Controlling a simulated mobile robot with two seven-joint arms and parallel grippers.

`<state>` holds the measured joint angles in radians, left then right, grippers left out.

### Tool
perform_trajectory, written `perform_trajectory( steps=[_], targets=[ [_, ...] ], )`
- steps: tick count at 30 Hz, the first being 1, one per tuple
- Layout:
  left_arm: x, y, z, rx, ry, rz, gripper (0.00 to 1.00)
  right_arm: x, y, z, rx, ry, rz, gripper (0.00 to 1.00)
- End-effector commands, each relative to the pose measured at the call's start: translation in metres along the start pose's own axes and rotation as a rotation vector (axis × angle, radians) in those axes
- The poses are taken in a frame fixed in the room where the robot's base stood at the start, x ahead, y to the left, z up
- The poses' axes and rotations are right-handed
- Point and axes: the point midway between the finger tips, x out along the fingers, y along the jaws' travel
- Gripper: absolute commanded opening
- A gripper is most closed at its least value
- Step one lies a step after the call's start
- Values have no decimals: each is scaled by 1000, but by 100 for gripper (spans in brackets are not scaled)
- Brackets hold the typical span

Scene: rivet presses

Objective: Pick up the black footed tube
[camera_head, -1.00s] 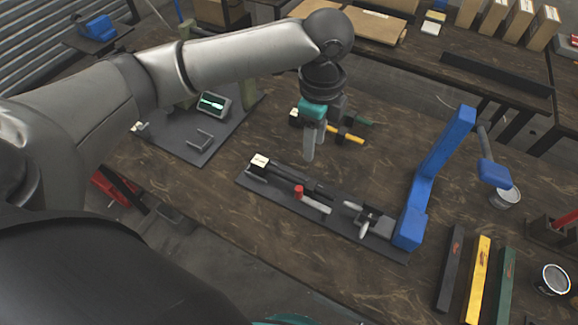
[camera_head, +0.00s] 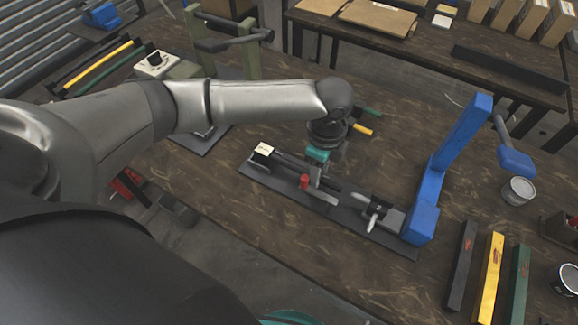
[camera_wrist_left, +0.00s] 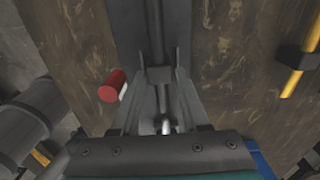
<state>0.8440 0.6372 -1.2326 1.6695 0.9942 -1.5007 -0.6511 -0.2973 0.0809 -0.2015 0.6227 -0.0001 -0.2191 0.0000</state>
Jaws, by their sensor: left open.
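The black footed tube (camera_head: 291,160) lies along the dark base plate (camera_head: 262,184) of the blue press. My left gripper (camera_head: 315,180) is above it, pointing down, and hides part of it. In the left wrist view the black tube (camera_wrist_left: 155,30) runs between the two spread fingers of the gripper (camera_wrist_left: 160,68), with a dark foot block (camera_wrist_left: 160,75) between the fingertips. The jaws are open; I cannot tell whether a finger touches the tube. My right gripper is not in view.
A red-capped part (camera_head: 304,182) stands close beside my left gripper; its red cap (camera_wrist_left: 113,87) shows in the wrist view. The blue press arm (camera_head: 440,165) rises to the right. A yellow tube (camera_head: 362,130) lies behind. Black, yellow and green bars lie at the front right.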

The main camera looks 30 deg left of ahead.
Motion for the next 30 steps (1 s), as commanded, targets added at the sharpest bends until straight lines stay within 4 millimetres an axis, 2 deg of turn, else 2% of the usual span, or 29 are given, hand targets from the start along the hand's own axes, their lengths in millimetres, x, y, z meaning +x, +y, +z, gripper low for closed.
perform_trajectory(
  steps=[7,19,30],
  targets=[
    [3,0,0,2,1,-2,44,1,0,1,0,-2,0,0],
    [2,0,0,1,0,-2,0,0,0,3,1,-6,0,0],
    [2,-1,0,1,0,-3,0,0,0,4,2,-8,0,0]
  ],
)
